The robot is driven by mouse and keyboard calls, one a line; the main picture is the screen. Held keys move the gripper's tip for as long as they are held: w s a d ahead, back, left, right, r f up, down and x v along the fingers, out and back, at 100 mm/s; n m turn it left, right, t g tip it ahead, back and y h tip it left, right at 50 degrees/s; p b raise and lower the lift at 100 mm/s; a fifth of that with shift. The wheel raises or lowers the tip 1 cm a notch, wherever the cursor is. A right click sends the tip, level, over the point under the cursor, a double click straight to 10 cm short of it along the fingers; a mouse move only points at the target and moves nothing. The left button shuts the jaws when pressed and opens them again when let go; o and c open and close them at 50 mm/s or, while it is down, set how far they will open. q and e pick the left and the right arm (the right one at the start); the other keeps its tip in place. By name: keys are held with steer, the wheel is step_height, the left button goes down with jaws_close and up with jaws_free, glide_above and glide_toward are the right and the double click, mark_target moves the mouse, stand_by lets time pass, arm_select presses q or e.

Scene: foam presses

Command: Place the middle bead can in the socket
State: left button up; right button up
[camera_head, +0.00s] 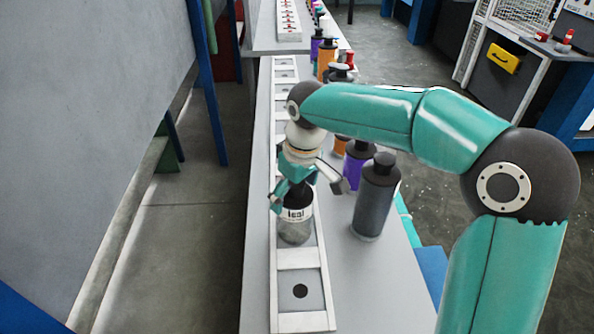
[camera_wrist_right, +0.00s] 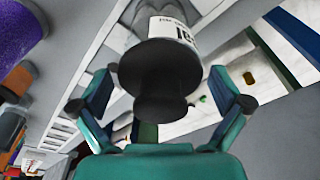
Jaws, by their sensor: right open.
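A bead can (camera_head: 295,226) with a black top, a white label and a clear lower body stands upright in the white frame (camera_head: 326,275). My right gripper (camera_head: 308,186) is at its black top, with its fingers spread to either side. In the right wrist view, the can's black top (camera_wrist_right: 165,70) sits between the two open fingers of the right gripper (camera_wrist_right: 160,95), with gaps at both sides. Part of the can's top is hidden by the gripper in the head view. My left gripper is not in view.
A dark grey can (camera_head: 374,200) stands close to the right of the gripper. Purple (camera_head: 354,170) and orange (camera_head: 340,146) cans stand behind it. More cans line the bench's far right edge. The bench (camera_head: 375,290) is clear at front right.

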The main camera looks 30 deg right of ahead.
steer(key=r, duration=0.3)
steer(key=s+r, duration=0.1)
steer(key=r, duration=0.6)
steer(key=shift+s+d+r+p, duration=0.25)
steer(key=shift+r+p, duration=0.05)
steer(key=shift+r, duration=0.1)
